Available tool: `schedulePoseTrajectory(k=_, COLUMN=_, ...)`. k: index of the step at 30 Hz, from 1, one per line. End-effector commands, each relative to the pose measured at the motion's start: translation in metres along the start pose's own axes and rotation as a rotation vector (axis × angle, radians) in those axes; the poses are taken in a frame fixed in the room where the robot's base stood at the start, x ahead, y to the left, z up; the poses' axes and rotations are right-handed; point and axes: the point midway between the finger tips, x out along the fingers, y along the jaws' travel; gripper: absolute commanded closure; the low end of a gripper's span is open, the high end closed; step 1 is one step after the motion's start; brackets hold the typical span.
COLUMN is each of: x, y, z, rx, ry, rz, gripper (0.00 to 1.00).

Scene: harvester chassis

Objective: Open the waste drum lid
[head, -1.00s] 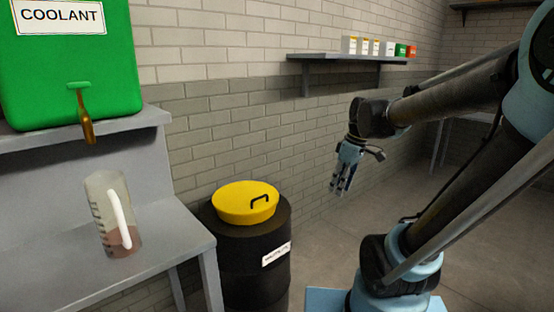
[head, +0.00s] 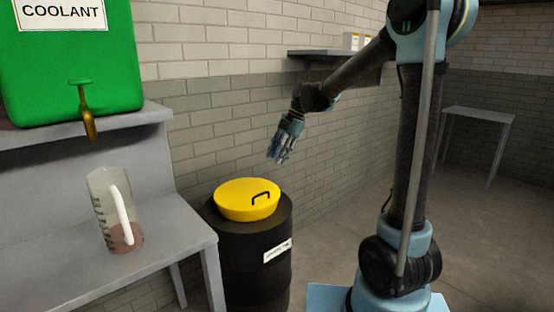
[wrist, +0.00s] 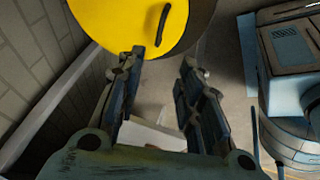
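The waste drum (head: 250,268) is black with a white label and stands on the floor between the grey bench and my base. Its yellow lid (head: 238,205) lies closed on top, with a black handle (head: 261,197) on it. My gripper (head: 279,158) is in the air above and a little right of the lid, pointing down, apart from it. In the wrist view the lid (wrist: 120,18) and handle (wrist: 163,24) show beyond the fingertips. My gripper (wrist: 160,60) is open, its fingers spread, with nothing between them.
A grey bench (head: 150,250) at left holds a measuring jug (head: 112,215) with some brownish liquid. A green coolant tank (head: 75,60) with a tap sits on the shelf above. A brick wall (head: 225,110) and a wall shelf (head: 300,54) are behind the drum.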

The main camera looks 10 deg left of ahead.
Motion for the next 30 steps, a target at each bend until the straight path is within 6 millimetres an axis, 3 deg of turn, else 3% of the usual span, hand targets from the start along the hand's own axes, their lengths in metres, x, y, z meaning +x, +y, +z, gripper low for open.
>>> schedulePoseTrajectory(k=8, x=0.023, y=0.003, z=-0.001, rx=-0.017, ry=0.004, rz=-0.002, gripper=0.66)
schedulePoseTrajectory(k=30, x=0.141, y=0.003, z=-0.001, rx=-0.015, ry=0.003, rz=-0.002, gripper=0.66)
